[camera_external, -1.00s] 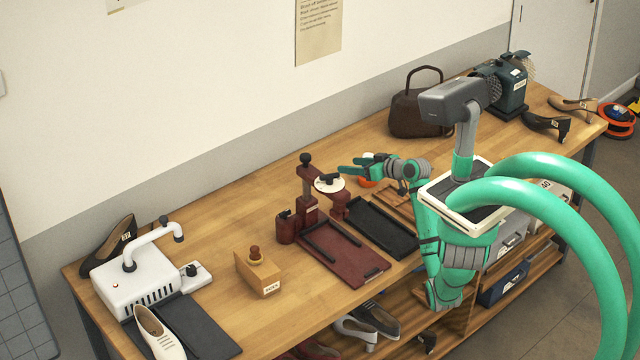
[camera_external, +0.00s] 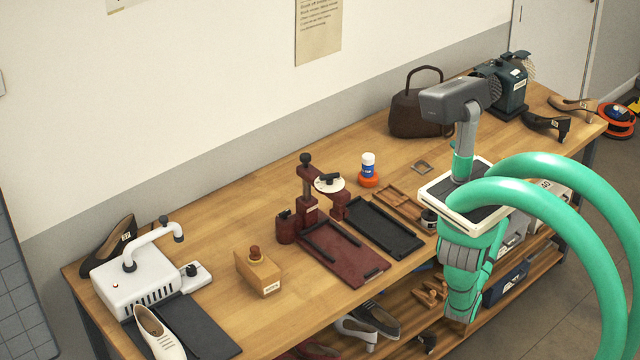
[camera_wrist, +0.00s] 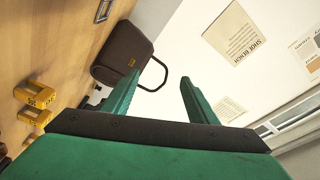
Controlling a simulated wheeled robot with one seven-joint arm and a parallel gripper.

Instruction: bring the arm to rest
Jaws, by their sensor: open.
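My gripper (camera_wrist: 157,97) shows in the wrist view as two green fingers, spread apart with nothing between them. Beyond them are the wall and a dark brown handbag (camera_wrist: 122,54) on the wooden bench. In the external view my arm is drawn in close to my body, and the gripper is hidden behind my own parts. My green forearm (camera_external: 468,270) hangs at the front edge of the bench. The handbag (camera_external: 418,113) stands upright at the back of the bench.
Shoes stand on the shelf below. Yellow blocks (camera_wrist: 38,95) show in the wrist view.

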